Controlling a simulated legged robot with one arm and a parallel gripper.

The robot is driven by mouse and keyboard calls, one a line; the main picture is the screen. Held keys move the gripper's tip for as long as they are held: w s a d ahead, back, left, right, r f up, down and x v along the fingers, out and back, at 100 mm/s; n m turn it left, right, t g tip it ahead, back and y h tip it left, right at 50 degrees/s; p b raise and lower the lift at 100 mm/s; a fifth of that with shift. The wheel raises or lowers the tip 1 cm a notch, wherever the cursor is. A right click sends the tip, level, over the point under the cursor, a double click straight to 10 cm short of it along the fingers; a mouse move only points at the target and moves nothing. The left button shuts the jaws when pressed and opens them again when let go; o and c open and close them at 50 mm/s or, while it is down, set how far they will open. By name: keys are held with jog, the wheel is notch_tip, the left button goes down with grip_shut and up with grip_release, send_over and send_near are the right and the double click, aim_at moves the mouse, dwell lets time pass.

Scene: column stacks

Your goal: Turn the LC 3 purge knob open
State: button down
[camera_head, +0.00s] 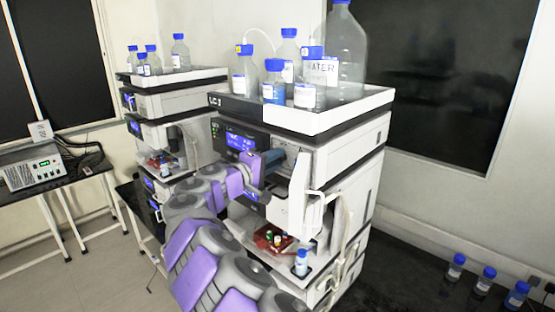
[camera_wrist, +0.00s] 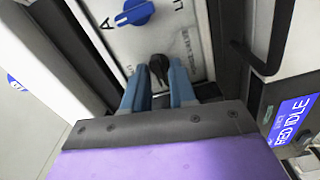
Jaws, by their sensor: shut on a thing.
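The front LC stack (camera_head: 255,106) stands in the middle of the head view; its label is too small to read surely. My gripper (camera_head: 272,157) reaches its upper module from the left. In the wrist view my gripper's blue fingers (camera_wrist: 158,78) are shut on a black knob (camera_wrist: 159,64) on a pale panel. The knob sits between the fingertips, its lower part hidden by them. I take it as the purge knob; its own label is not visible. A blue knob (camera_wrist: 135,12) is on the same panel, above and left, clear of the fingers.
Bottles stand in the white top tray (camera_head: 310,122). A black handle (camera_wrist: 272,40) and a lit display (camera_wrist: 292,118) lie right of the gripper in the wrist view. A second stack (camera_head: 170,103) stands behind left. Blue-capped bottles (camera_head: 485,280) stand on the dark bench at right.

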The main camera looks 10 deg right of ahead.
jog(key=shift+a, duration=0.25)
jog(key=c, duration=1.4)
grip_release()
jog(key=shift+f, duration=0.1)
jog(key=shift+o, duration=0.9)
jog(key=shift+a, duration=0.15)
jog(key=b+v, duration=0.2)
jog(key=v, duration=1.5)
jog(key=shift+a+b, duration=0.3)
